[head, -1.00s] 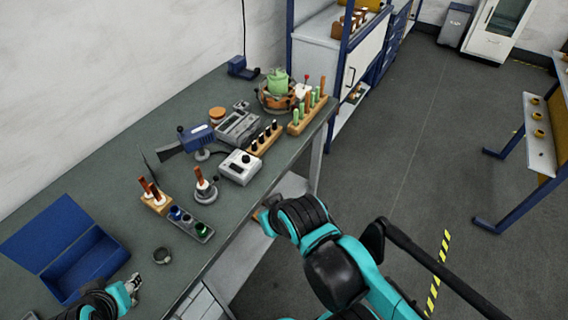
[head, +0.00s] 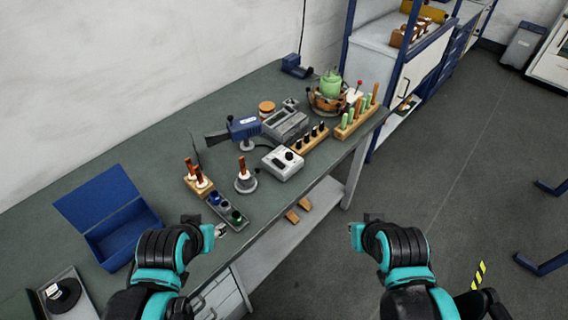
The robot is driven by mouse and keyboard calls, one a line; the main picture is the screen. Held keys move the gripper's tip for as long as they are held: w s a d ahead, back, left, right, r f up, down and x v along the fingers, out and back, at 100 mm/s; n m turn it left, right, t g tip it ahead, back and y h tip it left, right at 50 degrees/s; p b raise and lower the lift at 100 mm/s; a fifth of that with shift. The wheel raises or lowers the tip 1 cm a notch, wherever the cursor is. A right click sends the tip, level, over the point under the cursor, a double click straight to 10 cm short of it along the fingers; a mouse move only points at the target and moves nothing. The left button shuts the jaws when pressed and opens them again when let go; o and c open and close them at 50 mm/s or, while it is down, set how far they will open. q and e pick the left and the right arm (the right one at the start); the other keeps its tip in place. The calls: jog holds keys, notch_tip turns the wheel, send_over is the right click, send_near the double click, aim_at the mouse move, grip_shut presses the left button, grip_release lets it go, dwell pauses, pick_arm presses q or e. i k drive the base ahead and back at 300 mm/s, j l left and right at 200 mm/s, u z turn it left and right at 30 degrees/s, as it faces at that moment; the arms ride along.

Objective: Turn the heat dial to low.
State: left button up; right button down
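A white control box (head: 281,166) with a black dial (head: 289,155) on top sits near the front edge of the workbench. The dial's pointer and markings are too small to read. My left gripper (head: 218,231) is over the bench's front edge, below and left of the box, apart from it. My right gripper (head: 355,232) is in front of the bench, out over the floor, below and right of the box. Both grippers are small in view, with their fingers partly hidden by my own wrists. Nothing shows held in either.
A soldering-style handle in a round stand (head: 245,181) is left of the box. A wooden rack of black-topped tools (head: 308,140) is behind right, and a grey meter (head: 286,125) behind. A tray of coloured jars (head: 228,211) and an open blue case (head: 118,235) are left.

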aim_at(289, 155)
jog(key=i+l, duration=0.7)
